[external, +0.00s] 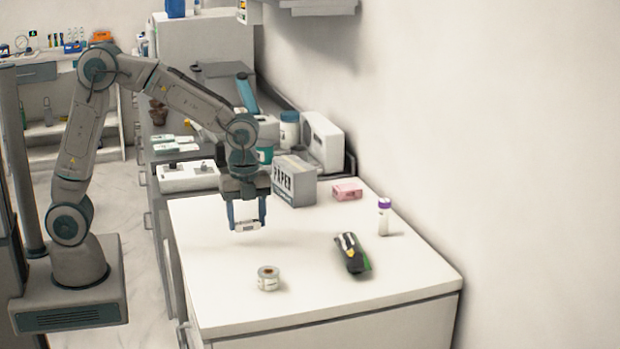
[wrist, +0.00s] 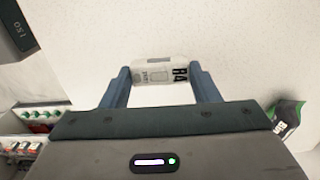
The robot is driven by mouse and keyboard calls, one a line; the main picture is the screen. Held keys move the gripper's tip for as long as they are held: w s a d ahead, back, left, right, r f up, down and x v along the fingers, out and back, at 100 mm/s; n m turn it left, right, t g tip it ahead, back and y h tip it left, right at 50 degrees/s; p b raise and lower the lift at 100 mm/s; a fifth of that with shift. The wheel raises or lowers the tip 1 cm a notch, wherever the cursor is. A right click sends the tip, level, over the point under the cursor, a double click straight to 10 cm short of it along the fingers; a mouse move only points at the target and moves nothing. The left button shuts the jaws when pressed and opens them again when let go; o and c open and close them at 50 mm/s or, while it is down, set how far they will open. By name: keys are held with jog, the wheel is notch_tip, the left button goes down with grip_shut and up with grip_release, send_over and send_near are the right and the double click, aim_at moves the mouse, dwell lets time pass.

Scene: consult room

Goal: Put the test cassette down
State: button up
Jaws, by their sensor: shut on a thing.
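The test cassette (external: 247,226) is a small white piece with dark print. My gripper (external: 247,218) is shut on it, with one blue finger at each end. In the external view it hangs over the left part of the white worktop (external: 215,285), and the gap below it looks small; I cannot tell whether it touches. In the wrist view the cassette (wrist: 161,70) sits level between the fingertips of my gripper (wrist: 163,86), its printed side showing, with bare worktop beyond it.
A tape roll (external: 268,279) stands nearer the front. A purple-capped tube (external: 384,218), a pink box (external: 347,190) and a grey PAPER box (external: 294,182) stand toward the back. The worktop around the cassette is clear.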

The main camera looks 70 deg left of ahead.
aim_at(247, 222)
jog(key=shift+f, duration=1.7)
jog(key=shift+f, duration=0.15)
jog(key=o, duration=1)
jog(key=shift+c, duration=0.2)
